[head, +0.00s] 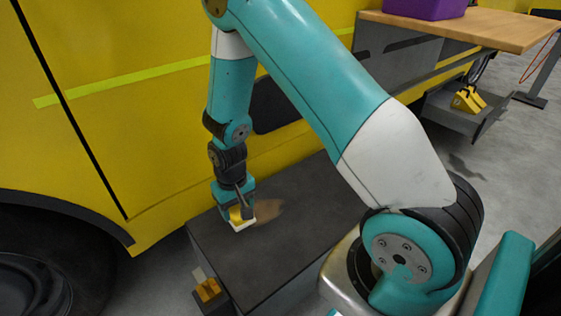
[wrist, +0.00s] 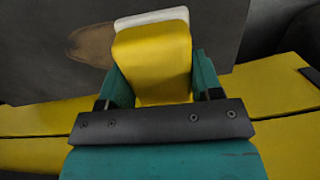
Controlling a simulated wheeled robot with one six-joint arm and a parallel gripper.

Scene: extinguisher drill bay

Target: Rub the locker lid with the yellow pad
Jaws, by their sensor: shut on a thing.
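The locker lid (head: 290,245) is a flat dark grey top beside the yellow vehicle. A brownish smudge (head: 268,212) lies on it, just right of my gripper. The smudge also shows in the wrist view (wrist: 92,45), left of the pad. My gripper (head: 238,212) points down over the left part of the lid. It is shut on the yellow pad (wrist: 152,62), which has a white layer at its far side. In the head view the pad's white underside is at the lid's surface; I cannot tell for certain whether it touches.
The yellow vehicle side (head: 120,110) rises right behind the lid. A wooden-topped table (head: 480,28) with a purple bin (head: 425,8) stands at the back right. Yellow chocks (head: 466,99) sit on a grey shelf below it.

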